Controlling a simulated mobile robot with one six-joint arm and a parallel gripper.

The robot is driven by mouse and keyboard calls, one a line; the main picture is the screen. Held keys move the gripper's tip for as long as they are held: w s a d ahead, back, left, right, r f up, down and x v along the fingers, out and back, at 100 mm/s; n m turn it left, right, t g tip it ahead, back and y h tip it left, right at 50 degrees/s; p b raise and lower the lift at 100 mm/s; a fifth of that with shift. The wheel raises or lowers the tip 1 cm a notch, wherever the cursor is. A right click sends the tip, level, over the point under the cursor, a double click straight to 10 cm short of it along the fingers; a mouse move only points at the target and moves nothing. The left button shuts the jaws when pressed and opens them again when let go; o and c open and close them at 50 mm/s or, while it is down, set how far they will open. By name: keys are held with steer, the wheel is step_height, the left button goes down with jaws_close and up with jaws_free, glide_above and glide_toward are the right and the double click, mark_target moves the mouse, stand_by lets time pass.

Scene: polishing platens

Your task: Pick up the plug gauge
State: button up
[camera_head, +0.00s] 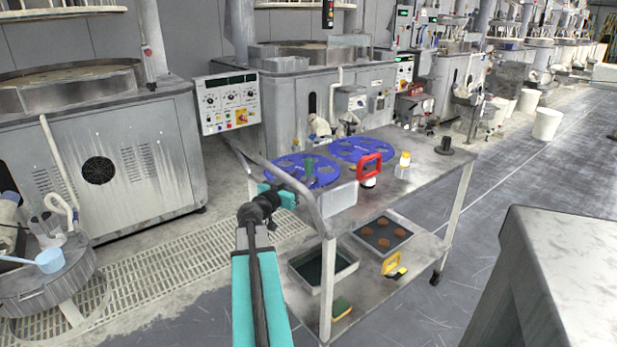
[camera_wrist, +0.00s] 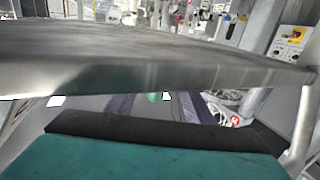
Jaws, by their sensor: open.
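No object is clearly recognisable as the plug gauge. On the steel cart (camera_head: 411,183), a dark upright cylinder on a wider foot (camera_head: 446,146) stands near the far right corner. A slim green upright piece (camera_head: 309,169) stands at the nearer blue disc (camera_head: 327,177); I cannot tell whether either is the gauge. My gripper (camera_head: 284,197) is at the left end of the cart, its fingers hard to make out, with nothing visible in it. The wrist view shows a teal and black part of mine below a grey tabletop edge (camera_wrist: 160,75).
Trays (camera_head: 385,235) sit on the lower shelf. A grey block (camera_head: 560,245) stands at right.

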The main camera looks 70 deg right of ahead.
mark_target(306, 173)
steer(key=shift+d, duration=0.15)
steer(key=shift+r+p+x, duration=0.1)
steer(key=shift+p+x, duration=0.15)
steer(key=shift+x, duration=0.65)
steer(key=shift+r+p+x, duration=0.15)
steer(key=shift+p+x, duration=0.05)
steer(key=shift+x, duration=1.5)
steer(key=shift+f, duration=0.1)
jaws_close()
